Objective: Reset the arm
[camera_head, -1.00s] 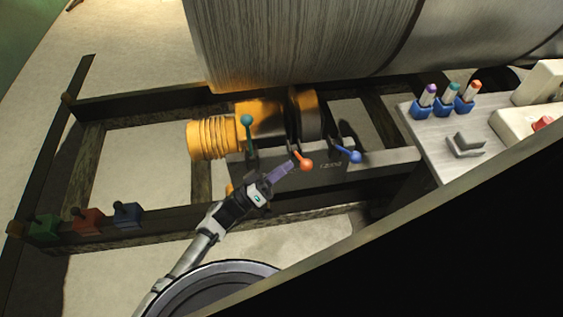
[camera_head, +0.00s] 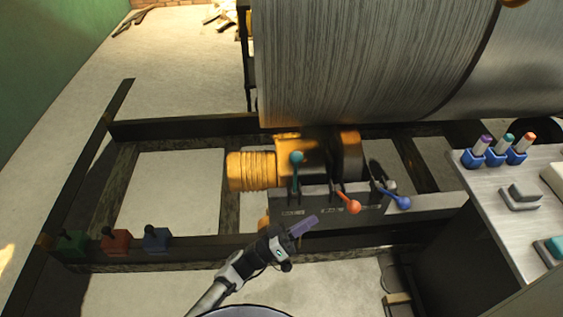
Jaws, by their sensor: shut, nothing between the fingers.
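My gripper (camera_head: 303,226) is at the end of my arm, low in the middle of the picture. It is shut, with its purple fingers pointing up and right. Nothing shows between the fingers. It is in front of the lever bank, below and left of the orange-red knobbed lever (camera_head: 349,202), and looks apart from it. The teal-knobbed lever (camera_head: 297,159) stands upright. The orange-red lever and the blue-knobbed lever (camera_head: 399,202) lean down toward the front.
A yellow motor (camera_head: 255,171) sits behind the levers, under a large grey drum (camera_head: 370,60). A dark metal frame (camera_head: 180,245) carries green, red and blue blocks at left. A grey bench (camera_head: 490,190) with blue holders stands at right. Open floor lies in front.

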